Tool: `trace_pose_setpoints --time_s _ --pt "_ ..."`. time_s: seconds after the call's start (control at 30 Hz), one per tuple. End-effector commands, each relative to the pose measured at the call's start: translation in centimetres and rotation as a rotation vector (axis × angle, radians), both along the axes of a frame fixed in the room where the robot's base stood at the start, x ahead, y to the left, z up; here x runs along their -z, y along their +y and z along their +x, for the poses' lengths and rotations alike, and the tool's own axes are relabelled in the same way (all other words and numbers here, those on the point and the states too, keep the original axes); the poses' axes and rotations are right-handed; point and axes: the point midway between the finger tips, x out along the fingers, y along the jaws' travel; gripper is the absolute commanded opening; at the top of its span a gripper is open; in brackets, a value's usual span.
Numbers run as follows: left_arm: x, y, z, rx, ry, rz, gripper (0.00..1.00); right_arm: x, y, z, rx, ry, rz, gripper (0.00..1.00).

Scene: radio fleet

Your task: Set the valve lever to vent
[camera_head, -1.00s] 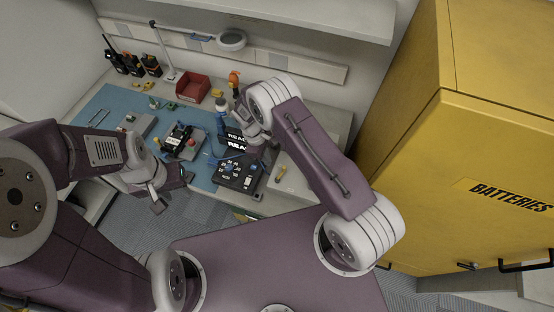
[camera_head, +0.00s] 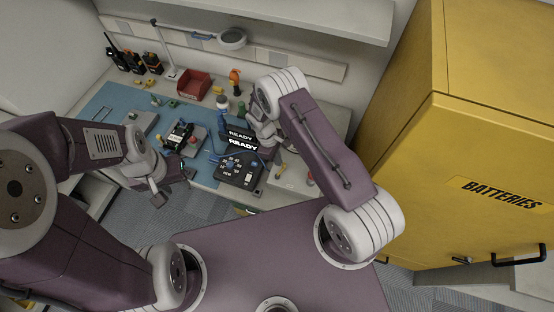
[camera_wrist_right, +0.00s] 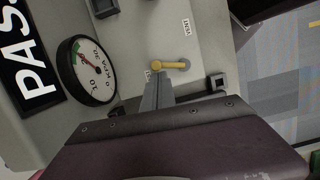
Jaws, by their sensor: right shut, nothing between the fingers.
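The yellow valve lever (camera_wrist_right: 170,65) lies roughly crosswise on a grey panel in the right wrist view, with a ball-like end at left and a round hub at right. A small printed label (camera_wrist_right: 186,27) is above it; another small label beside the fingertips is partly covered. My right gripper (camera_wrist_right: 156,82) is shut and empty, its tips just below the lever's left end; whether they touch it I cannot tell. In the head view my right arm largely hides that gripper. My left gripper (camera_head: 165,190) hangs by the bench's front edge, its jaw opening unclear.
A round gauge (camera_wrist_right: 87,71) and a black display reading "PAS" (camera_wrist_right: 30,75) are beside the lever. On the bench are a "READY" display (camera_head: 242,145), a dark keypad box (camera_head: 238,170), a red bin (camera_head: 193,86) and radios (camera_head: 130,62). A yellow battery cabinet (camera_head: 480,150) stands at right.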

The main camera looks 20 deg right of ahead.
Motion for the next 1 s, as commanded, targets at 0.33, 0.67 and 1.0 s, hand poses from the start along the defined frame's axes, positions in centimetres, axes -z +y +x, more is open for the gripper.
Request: trace_pose_setpoints --time_s 0.33,0.67,1.0 --pt "0.9 0.0 0.0 0.0 0.0 0.0 0.36 0.1 -0.4 -0.1 0.092 -0.001 0.001 0.0" --pt "2.9 0.0 0.0 0.0 0.0 0.0 0.36 0.3 -1.6 -0.7 0.36 0.0 0.0 0.0" --pt "4.2 0.0 0.0 0.0 0.0 0.0 0.36 0.1 -2.6 -1.8 0.685 0.001 -0.001 0.0"
